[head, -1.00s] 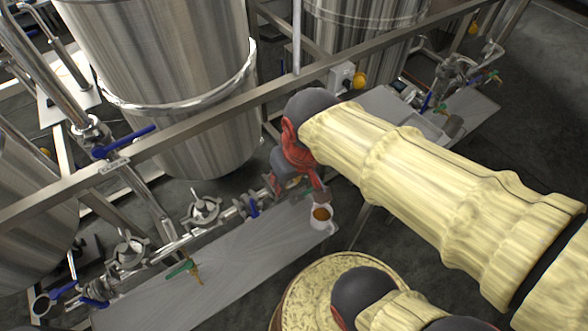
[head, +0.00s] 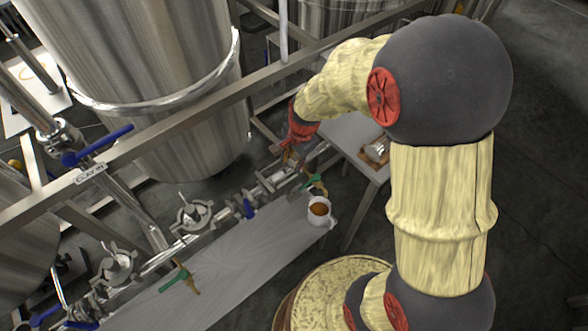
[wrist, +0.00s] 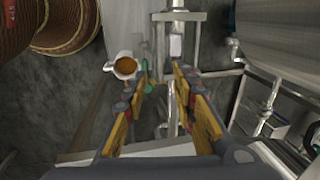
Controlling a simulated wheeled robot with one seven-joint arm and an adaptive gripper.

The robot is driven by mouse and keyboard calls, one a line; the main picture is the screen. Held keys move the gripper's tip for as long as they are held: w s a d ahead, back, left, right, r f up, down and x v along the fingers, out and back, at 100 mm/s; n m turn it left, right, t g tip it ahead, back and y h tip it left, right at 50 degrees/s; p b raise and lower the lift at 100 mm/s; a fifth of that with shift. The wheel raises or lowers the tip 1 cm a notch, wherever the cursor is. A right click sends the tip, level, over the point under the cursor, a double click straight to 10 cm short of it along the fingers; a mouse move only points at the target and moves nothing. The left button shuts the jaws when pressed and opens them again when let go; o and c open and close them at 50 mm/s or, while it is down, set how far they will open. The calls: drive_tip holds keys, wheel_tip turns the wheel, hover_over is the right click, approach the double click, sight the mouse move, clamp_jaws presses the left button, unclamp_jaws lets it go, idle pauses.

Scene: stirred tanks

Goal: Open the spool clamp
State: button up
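A steel pipe run (head: 160,258) with several clamped fittings goes along the back edge of a metal bench. I cannot tell for certain which fitting is the spool clamp. One pipe joint (head: 265,187) lies just left of my gripper (head: 292,157), which points down at the right end of the run. In the wrist view, my gripper (wrist: 160,80) is open, with its two yellow-padded fingers apart. A vertical steel pipe (wrist: 173,88) shows between them, and I see nothing held.
A frame rail (head: 190,122) and a large tank (head: 150,60) stand behind. The bench top (head: 225,270) is mostly clear.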

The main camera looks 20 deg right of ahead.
sight(290, 173)
drive_tip(key=shift+w+a+f+b, duration=0.1)
drive_tip(key=shift+w+f+b, duration=0.3)
drive_tip(key=shift+f, duration=0.9)
drive_tip(key=shift+w+a+f+b, duration=0.1)
drive_tip(key=shift+f+b, duration=0.5)
drive_tip(key=shift+f, duration=0.65)
drive_tip(key=shift+w+a+f+b, duration=0.15)
drive_tip(key=shift+f+b, duration=0.35)
drive_tip(key=shift+f, duration=0.8)
drive_tip(key=shift+d, duration=0.1)
drive_tip(key=c, duration=0.3)
drive_tip(key=c, duration=0.4)
clamp_jaws()
